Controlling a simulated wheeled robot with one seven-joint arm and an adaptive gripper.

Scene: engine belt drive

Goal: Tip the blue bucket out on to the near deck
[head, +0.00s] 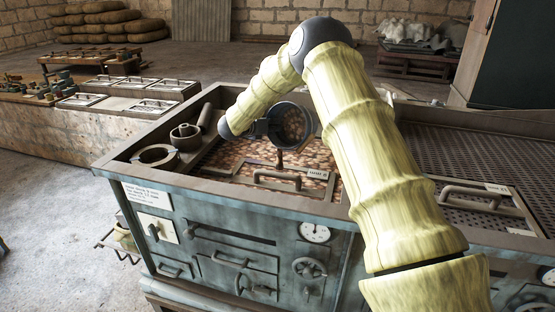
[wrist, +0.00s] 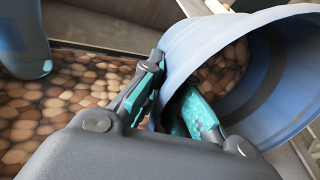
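The blue bucket (wrist: 195,45) is tilted on its side in the wrist view, with brown rounded pieces (wrist: 226,66) showing inside its mouth. In the head view the bucket (head: 258,129) looks dark and is held over the near deck, its mouth towards the camera. My gripper (wrist: 175,95) is closed on the bucket's wall, one teal-padded finger outside and one inside the rim. The near deck (head: 232,160) looks covered in brown rounded pieces, also seen in the wrist view. A dark narrow shape (head: 279,158) shows below the bucket; I cannot tell what it is.
A ring (head: 154,155) and a small pot (head: 186,136) sit at the deck's left. A handled plate (head: 278,180) lies at its front. A perforated deck (head: 455,140) is to the right. A blue cylinder (wrist: 22,40) stands upper left in the wrist view.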

